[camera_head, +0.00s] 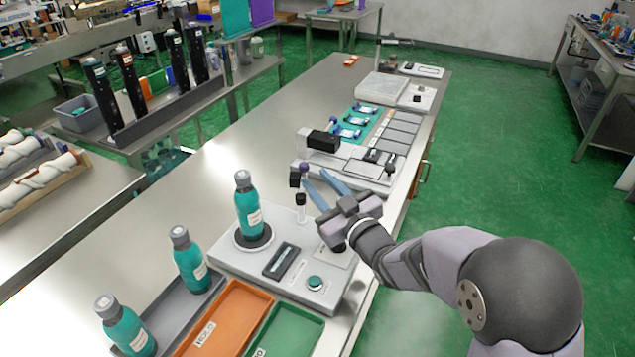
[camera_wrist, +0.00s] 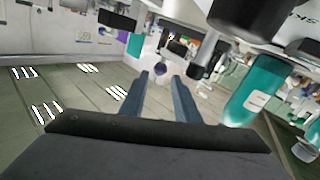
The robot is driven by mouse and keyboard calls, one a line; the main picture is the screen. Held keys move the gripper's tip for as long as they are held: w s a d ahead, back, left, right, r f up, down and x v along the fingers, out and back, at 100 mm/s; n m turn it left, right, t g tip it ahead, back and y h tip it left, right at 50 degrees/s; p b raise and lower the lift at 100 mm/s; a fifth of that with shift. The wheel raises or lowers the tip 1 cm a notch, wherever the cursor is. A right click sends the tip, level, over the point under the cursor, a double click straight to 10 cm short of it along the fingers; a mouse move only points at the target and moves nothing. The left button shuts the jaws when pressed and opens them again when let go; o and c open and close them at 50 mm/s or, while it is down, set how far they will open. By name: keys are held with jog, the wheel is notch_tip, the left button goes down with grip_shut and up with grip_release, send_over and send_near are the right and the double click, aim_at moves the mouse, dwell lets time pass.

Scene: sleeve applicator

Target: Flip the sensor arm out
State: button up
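The applicator is a light grey box (camera_head: 228,262) on the metal bench. A teal bottle (camera_head: 248,205) with a grey cap stands upright on its round black seat; the teal bottle also shows at the right of the wrist view (camera_wrist: 250,92). Contact cannot be told.
The box carries a black slot panel (camera_head: 281,261) and a green button (camera_head: 315,282). Two more teal bottles stand in a grey tray (camera_head: 160,325), beside orange (camera_head: 222,318) and green (camera_head: 285,333) trays. Another fixture with a black block (camera_head: 323,141) stands beyond my gripper.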

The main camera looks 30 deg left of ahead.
jog(key=c, duration=0.5)
jog(key=shift+s+r+n, duration=0.1)
jog(key=shift+n, duration=0.2)
grip_shut()
jog(key=s+a+f+n+h+p, duration=0.1)
jog(key=s+n, duration=0.6)
jog(key=n, duration=0.9)
jog(key=shift+a+n+p, duration=0.3)
jog(key=shift+a+p, duration=0.05)
jog(key=shift+p, duration=0.05)
jog(key=shift+s, duration=0.1)
